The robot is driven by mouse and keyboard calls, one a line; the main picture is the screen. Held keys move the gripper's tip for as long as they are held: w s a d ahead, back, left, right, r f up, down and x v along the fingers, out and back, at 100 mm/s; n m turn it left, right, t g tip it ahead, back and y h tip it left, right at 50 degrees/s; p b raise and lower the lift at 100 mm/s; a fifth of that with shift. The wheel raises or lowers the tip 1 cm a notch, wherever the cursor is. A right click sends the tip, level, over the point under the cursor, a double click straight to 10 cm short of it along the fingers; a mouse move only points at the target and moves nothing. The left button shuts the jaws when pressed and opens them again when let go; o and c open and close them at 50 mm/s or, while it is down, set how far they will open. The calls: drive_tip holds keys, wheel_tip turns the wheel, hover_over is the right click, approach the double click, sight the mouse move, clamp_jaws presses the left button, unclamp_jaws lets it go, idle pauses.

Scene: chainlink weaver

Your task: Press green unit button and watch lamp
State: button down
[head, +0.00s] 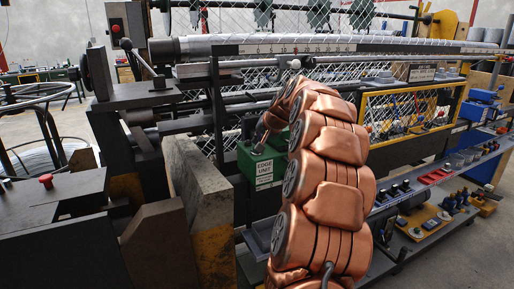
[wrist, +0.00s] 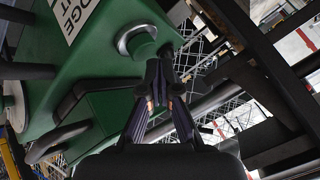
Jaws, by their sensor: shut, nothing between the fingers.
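The green unit (head: 258,160), labelled "EDGE UNIT", stands in the middle of the head view, partly hidden by my copper-coloured arm. In the wrist view the green unit (wrist: 85,60) fills the upper left, tilted. Its round green button (wrist: 140,43) sits in a silver ring near the top middle. My gripper (wrist: 160,72) is shut and empty, its tips just below and right of the button in the picture. I cannot tell whether they touch it. No lit lamp can be made out in either view.
Behind the unit runs a long weaving machine with a ruler strip (head: 290,48) and wire mesh. A grey block (head: 197,190) stands left of the unit. A red knob (head: 46,180) sits on the dark bench at left. Shelves with tools (head: 425,220) are at right.

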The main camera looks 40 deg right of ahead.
drive_tip(key=shift+r, duration=0.2)
drive_tip(key=shift+r+p, duration=0.9)
drive_tip(key=shift+r, duration=1.6)
